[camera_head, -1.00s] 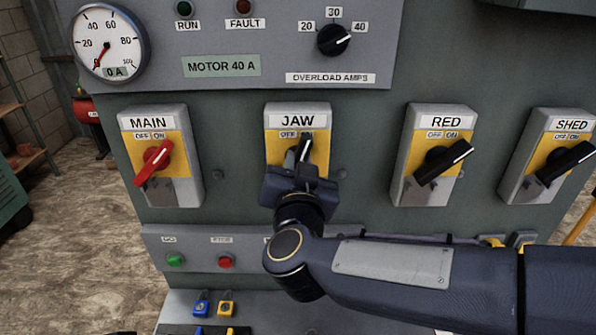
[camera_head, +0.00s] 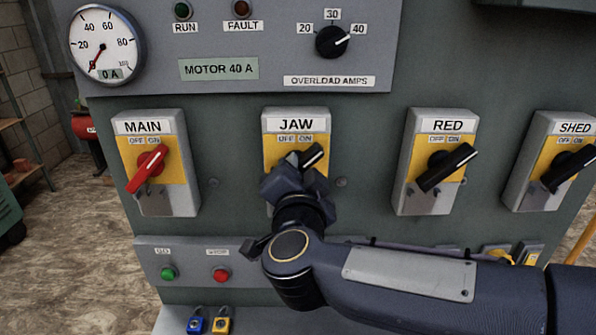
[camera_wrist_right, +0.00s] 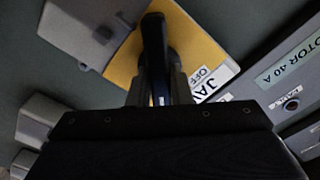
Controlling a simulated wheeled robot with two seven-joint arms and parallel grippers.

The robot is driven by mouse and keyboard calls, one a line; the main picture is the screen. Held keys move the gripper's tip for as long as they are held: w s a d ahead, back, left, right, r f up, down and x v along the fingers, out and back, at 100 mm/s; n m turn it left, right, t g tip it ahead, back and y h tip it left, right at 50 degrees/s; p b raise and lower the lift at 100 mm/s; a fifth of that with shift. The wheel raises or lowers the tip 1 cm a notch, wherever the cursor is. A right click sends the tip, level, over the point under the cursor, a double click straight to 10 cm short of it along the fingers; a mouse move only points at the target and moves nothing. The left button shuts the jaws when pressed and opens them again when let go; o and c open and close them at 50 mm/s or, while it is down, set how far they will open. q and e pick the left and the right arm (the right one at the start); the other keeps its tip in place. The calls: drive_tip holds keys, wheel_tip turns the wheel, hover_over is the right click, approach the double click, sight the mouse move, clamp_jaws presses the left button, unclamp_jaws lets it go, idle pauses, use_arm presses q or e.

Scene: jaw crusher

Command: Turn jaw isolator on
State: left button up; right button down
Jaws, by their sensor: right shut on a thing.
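The JAW isolator (camera_head: 297,122) is a grey box with a yellow plate marked OFF and ON. Its black handle (camera_head: 312,156) points up and to the right, toward the ON side. My right gripper (camera_head: 298,170) is shut on the handle, with the wrist rolled over. In the right wrist view the black handle (camera_wrist_right: 155,50) stands between the two fingers (camera_wrist_right: 160,88), in front of the yellow plate. The gripper hides the handle's lower part in the head view. My left gripper is not in view.
The MAIN isolator (camera_head: 150,128) with a red handle is to the left. Green (camera_head: 168,273) and red (camera_head: 221,275) buttons lie below. Blue (camera_head: 196,323) and yellow (camera_head: 221,322) padlocks sit beneath them.

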drive_tip(key=c, duration=1.3)
unclamp_jaws()
drive_tip(key=s+b, duration=0.1)
drive_tip(key=s, duration=0.7)
drive_tip(key=shift+w, duration=0.1)
